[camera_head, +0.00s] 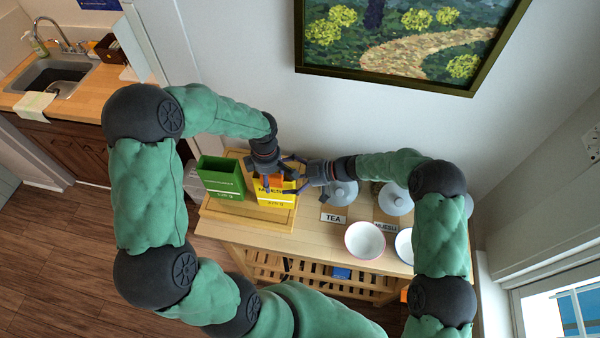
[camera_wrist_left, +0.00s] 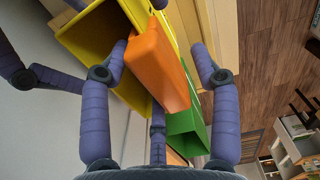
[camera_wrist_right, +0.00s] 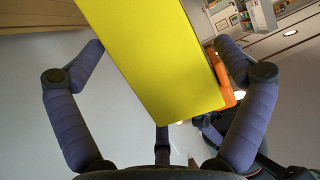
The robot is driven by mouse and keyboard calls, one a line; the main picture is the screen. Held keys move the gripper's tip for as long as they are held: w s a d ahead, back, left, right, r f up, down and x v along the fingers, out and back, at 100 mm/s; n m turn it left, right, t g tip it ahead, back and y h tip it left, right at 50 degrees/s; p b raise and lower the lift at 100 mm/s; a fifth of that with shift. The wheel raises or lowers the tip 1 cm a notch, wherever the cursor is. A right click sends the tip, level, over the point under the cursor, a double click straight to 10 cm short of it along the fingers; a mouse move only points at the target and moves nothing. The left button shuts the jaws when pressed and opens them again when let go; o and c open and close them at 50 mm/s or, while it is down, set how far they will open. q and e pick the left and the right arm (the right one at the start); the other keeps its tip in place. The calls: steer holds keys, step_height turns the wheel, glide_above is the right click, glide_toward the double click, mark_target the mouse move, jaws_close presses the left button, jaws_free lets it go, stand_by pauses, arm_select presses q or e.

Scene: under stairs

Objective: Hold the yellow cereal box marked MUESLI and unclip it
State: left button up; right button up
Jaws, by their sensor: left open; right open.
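The yellow cereal box (camera_head: 277,197) stands on a wooden tray (camera_head: 248,212) on the table, its MUESLI label partly hidden. An orange clip (camera_head: 274,181) sits at its top edge. My left gripper (camera_head: 269,183) is over the box. In the left wrist view its open fingers lie either side of the orange clip (camera_wrist_left: 158,65), with the yellow box (camera_wrist_left: 90,35) behind. My right gripper (camera_head: 292,172) comes from the right, open. In the right wrist view the yellow box (camera_wrist_right: 160,60) reaches between its spread fingers, and the clip (camera_wrist_right: 223,80) shows beyond. I cannot tell whether any finger touches.
A green box (camera_head: 221,180) stands left of the yellow one on the tray. Lidded jars (camera_head: 343,192), a TEA sign (camera_head: 334,218), a MUESLI sign (camera_head: 386,227) and bowls (camera_head: 365,240) stand to the right. The wall with a picture (camera_head: 400,40) is close behind the table.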

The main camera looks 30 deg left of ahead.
steer(key=shift+x, duration=1.1)
arm_select(q)
steer(key=shift+d, duration=0.1)
arm_select(e)
steer(key=c, duration=1.6)
